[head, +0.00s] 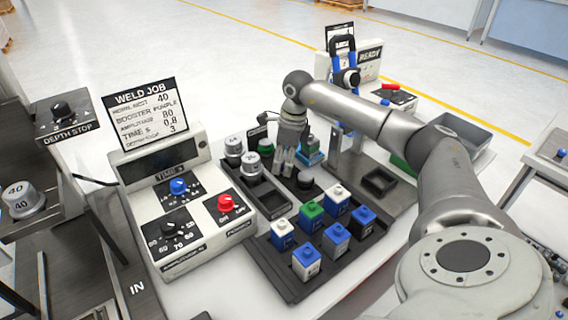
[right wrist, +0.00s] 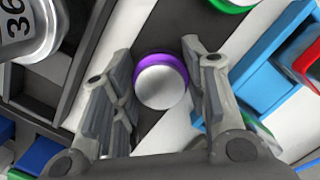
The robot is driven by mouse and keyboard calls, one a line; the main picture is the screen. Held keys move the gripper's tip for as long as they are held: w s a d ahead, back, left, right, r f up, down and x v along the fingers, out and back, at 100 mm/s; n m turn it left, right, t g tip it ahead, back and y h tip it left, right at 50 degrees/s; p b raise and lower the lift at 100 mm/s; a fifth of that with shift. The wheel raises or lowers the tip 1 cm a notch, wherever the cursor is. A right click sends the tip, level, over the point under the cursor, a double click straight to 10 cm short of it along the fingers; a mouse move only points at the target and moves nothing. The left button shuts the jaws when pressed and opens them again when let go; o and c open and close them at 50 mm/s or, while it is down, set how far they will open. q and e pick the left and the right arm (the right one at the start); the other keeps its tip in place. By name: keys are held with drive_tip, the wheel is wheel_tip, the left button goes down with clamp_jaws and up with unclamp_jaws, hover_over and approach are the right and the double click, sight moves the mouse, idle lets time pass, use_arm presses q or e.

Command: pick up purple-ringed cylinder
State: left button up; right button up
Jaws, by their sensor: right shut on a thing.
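The purple-ringed cylinder (right wrist: 161,82) shows in the right wrist view as a round silver top with a purple band. It sits between the two fingers of my right gripper (right wrist: 157,58), which is shut on it. In the head view my right gripper (head: 283,168) points down at the back of the dark tray, beside the silver cylinders. The purple-ringed cylinder cannot be made out there, hidden by the fingers. My left gripper is not in view.
Silver numbered cylinders (head: 234,147) stand just left of the gripper. Blue, white and green blocks (head: 307,257) fill the tray's (head: 283,284) front part. A white control box (head: 190,205) with a weld job sign stands left. A blue fixture (head: 312,157) is close right.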

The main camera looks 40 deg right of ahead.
sight(284, 157)
drive_tip(key=shift+c, duration=0.8)
drive_tip(key=shift+r, duration=0.1)
drive_tip(key=shift+r, duration=0.5)
wheel_tip(284, 157, up, 2)
drive_tip(key=shift+r+b, duration=0.15)
drive_tip(key=shift+b, duration=0.3)
drive_tip(key=s+a+r, duration=0.1)
drive_tip(key=s+r, duration=0.4)
drive_tip(key=shift+a+r+b, duration=0.15)
drive_tip(key=shift+r+b, duration=0.2)
drive_tip(key=shift+r, duration=0.05)
drive_tip(key=s+a+r, duration=0.1)
drive_tip(key=s, duration=0.1)
drive_tip(key=s+r+b, duration=0.1)
drive_tip(key=s, duration=0.2)
drive_tip(key=s+a+r, duration=0.1)
drive_tip(key=s, duration=0.2)
drive_tip(key=shift+s+a+r+b, duration=0.25)
drive_tip(key=shift+a+r+b, duration=0.05)
drive_tip(key=shift+r+b, duration=0.1)
